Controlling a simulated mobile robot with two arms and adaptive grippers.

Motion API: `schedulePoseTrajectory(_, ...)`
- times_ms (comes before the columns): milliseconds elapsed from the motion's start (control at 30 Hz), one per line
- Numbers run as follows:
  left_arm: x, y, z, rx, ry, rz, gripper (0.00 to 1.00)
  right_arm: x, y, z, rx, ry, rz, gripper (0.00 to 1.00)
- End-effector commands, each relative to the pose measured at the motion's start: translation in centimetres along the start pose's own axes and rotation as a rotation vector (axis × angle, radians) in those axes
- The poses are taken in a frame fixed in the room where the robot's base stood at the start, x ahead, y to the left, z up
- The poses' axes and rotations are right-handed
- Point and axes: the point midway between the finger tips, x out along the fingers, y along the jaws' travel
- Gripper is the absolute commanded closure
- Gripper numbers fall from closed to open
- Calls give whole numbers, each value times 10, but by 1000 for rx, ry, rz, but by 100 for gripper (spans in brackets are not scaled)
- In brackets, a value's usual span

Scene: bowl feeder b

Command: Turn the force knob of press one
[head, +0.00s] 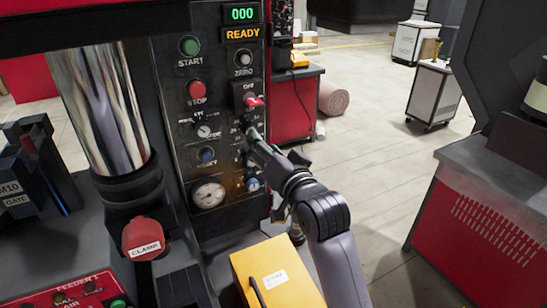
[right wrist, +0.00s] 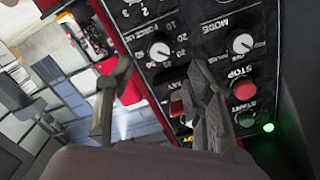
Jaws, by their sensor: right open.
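The control panel of the press (head: 180,148) stands upright left of centre in the head view. In the right wrist view the force knob (right wrist: 160,50), a small round knob with a white face and a number scale around it, shows beyond my fingers. My left gripper is out of view.
Near the fingers are the mode knob (right wrist: 242,43), the red stop button (head: 196,89) and a red-handled switch (head: 254,101). A gauge (head: 208,195) sits low on the panel. A yellow box (head: 277,272) stands below my right arm.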

Motion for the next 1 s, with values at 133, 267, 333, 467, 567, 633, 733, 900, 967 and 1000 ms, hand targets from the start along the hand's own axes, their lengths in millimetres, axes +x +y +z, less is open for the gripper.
schedulePoseTrajectory(133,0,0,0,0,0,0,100,-26,0,0,0,0,0,52)
schedulePoseTrajectory(267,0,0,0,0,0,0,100,-40,0,0,0,-1,1,52)
schedulePoseTrajectory(333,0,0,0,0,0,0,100,-45,0,0,0,0,0,52)
schedulePoseTrajectory(467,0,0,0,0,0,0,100,-48,0,0,0,0,0,52)
schedulePoseTrajectory(567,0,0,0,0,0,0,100,-48,0,0,0,0,0,52)
schedulePoseTrajectory(633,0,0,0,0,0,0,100,-48,0,0,0,0,0,52)
schedulePoseTrajectory(733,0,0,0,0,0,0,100,-49,1,1,-1,-2,2,52)
schedulePoseTrajectory(900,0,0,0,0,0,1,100,-62,34,31,-36,-77,81,52)
schedulePoseTrajectory(967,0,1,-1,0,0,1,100,-76,59,53,-66,-138,139,52)
schedulePoseTrajectory(1000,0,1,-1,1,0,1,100,-88,77,70,-90,-189,184,52)
